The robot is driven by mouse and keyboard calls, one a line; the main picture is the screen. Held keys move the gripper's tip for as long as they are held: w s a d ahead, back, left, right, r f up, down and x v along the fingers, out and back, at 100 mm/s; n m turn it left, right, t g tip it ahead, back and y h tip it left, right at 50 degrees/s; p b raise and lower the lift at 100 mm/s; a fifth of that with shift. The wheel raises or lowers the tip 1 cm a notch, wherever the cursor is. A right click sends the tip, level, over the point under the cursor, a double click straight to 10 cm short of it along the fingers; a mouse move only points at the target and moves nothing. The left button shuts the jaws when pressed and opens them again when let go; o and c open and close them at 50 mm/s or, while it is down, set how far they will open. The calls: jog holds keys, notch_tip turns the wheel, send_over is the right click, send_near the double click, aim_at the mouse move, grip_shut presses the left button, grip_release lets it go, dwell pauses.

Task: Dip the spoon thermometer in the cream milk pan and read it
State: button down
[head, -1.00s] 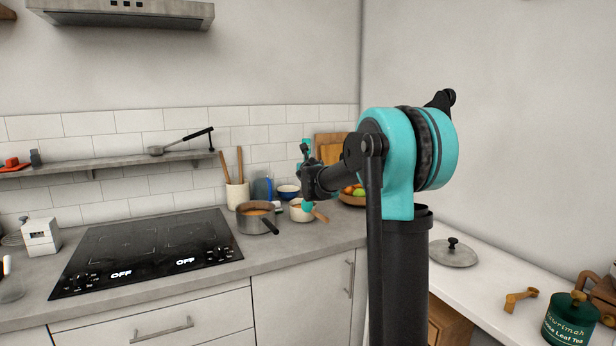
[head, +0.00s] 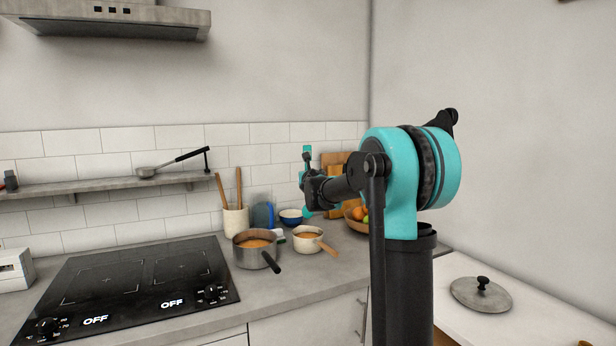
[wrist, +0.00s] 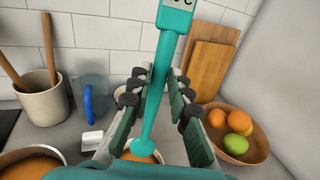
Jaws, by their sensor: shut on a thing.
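My gripper (wrist: 150,95) is shut on the teal spoon thermometer (wrist: 160,75), held roughly upright; its white display at the top is cut off by the wrist picture's edge, with no readable number. The cream milk pan (head: 307,245), holding orange liquid and with a wooden handle, stands on the counter; it shows partly in the wrist view (wrist: 125,148). There the round spoon end overlaps the pan's liquid. In the head view the thermometer (head: 307,152) has its lower end above the pan's rim, apart from the liquid. My gripper also shows there (head: 308,188).
A grey pan (head: 245,258) with orange liquid stands left of the cream pan. Cutting boards (wrist: 208,70) and a fruit bowl (wrist: 250,115) stand right. The hob (head: 130,290) reads OFF.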

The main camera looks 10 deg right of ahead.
notch_tip(320, 180, down, 12)
dwell(1.1)
dwell(4.5)
notch_tip(320, 180, up, 10)
dwell(0.9)
